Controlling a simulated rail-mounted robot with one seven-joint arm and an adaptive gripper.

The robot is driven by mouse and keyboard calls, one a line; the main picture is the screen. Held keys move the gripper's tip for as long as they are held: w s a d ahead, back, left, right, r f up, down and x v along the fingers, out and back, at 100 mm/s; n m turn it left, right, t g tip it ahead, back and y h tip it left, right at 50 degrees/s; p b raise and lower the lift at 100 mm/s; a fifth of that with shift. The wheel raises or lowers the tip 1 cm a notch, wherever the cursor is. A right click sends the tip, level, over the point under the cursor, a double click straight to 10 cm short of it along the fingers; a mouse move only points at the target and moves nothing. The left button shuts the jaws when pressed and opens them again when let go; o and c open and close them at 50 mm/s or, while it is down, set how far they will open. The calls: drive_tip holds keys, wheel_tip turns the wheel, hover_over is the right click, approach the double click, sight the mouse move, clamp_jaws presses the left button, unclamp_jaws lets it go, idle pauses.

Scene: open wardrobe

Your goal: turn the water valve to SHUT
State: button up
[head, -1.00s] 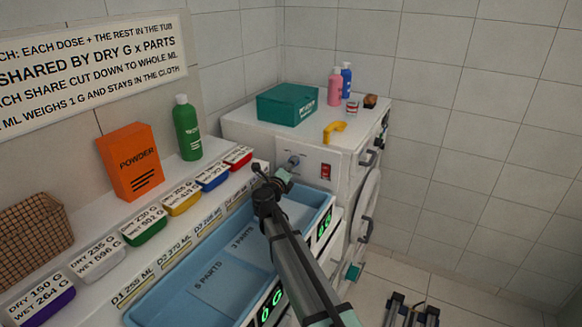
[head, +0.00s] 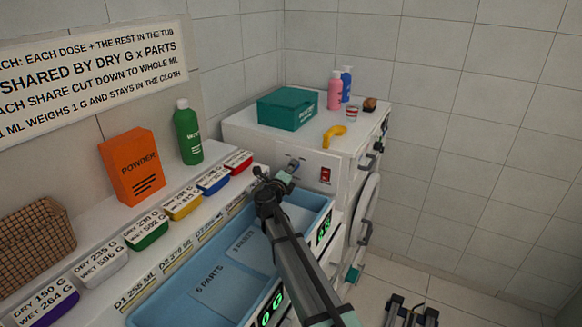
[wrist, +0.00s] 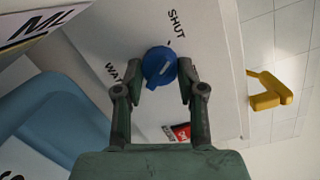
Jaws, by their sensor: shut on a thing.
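The water valve is a round blue knob (wrist: 158,62) with a pale mark on its face, on a white panel. The word SHUT (wrist: 176,23) is printed on the panel beside it, with a short dark tick between; a partly covered label starting WAT (wrist: 113,72) is on the other side. My gripper (wrist: 158,76) is shut on the knob, one finger on each side. In the head view my gripper (head: 279,178) is at the white cabinet's front face, and the knob is too small there to read. I cannot tell exactly where its mark points.
A red switch (head: 325,175) sits right of the valve on the white cabinet (head: 255,133). A yellow hook-shaped piece (head: 334,136), a teal box (head: 288,108) and bottles stand on top. A blue basin (head: 205,290) lies below my arm, with several coloured tubs along the shelf.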

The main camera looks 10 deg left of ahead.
drive_tip(key=n+p, duration=0.2)
drive_tip(key=p, duration=0.1)
idle(0.4)
drive_tip(key=o, duration=0.9)
drive_tip(key=v, duration=1.2)
drive_tip(key=shift+r, duration=0.2)
